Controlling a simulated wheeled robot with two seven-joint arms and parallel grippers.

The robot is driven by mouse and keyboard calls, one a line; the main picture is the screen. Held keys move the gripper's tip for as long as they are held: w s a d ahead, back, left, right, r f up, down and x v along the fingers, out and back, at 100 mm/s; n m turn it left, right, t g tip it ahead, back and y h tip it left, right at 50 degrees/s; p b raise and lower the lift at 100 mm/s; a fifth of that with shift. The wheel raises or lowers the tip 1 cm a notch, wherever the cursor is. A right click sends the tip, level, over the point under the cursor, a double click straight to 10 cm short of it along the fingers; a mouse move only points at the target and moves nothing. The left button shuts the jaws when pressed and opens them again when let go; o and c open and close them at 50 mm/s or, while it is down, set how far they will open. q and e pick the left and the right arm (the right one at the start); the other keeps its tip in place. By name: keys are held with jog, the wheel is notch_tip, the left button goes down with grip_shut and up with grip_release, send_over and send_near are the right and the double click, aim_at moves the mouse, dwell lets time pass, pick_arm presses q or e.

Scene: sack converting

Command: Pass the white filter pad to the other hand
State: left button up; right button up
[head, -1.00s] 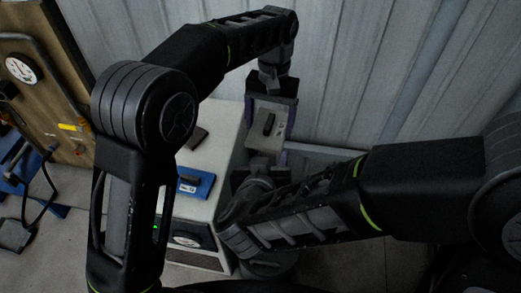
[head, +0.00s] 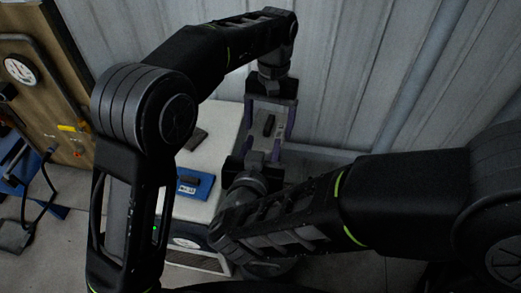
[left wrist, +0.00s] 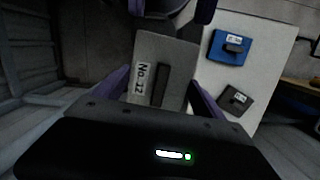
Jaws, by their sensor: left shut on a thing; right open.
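The white filter pad (head: 264,130), pale grey-white with a dark handle bar, is held in the air in the head view. In the left wrist view the pad (left wrist: 181,78) shows a "No. 12" label. My left gripper (head: 270,113) is shut on it from above, with a purple finger along each side. My right gripper (head: 260,151) is open just below the pad, facing my left gripper. Its dark palm and purple fingers show at the top of the left wrist view, close to the pad's far edge. Whether its fingers touch the pad cannot be told.
A white-topped cabinet (head: 212,150) stands left of the grippers. A blue pad (head: 196,184) and a dark grey pad (left wrist: 236,100) lie on it. A corrugated metal wall (head: 350,70) is close behind. A wooden panel with a gauge (head: 20,69) stands at far left.

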aim_at(269, 126)
jog(key=x, duration=0.9)
jog(key=shift+w+f, duration=0.1)
jog(key=shift+w, duration=0.15)
grip_shut()
pick_arm(q)
jog(key=o, duration=1.3)
jog(key=shift+c, duration=0.2)
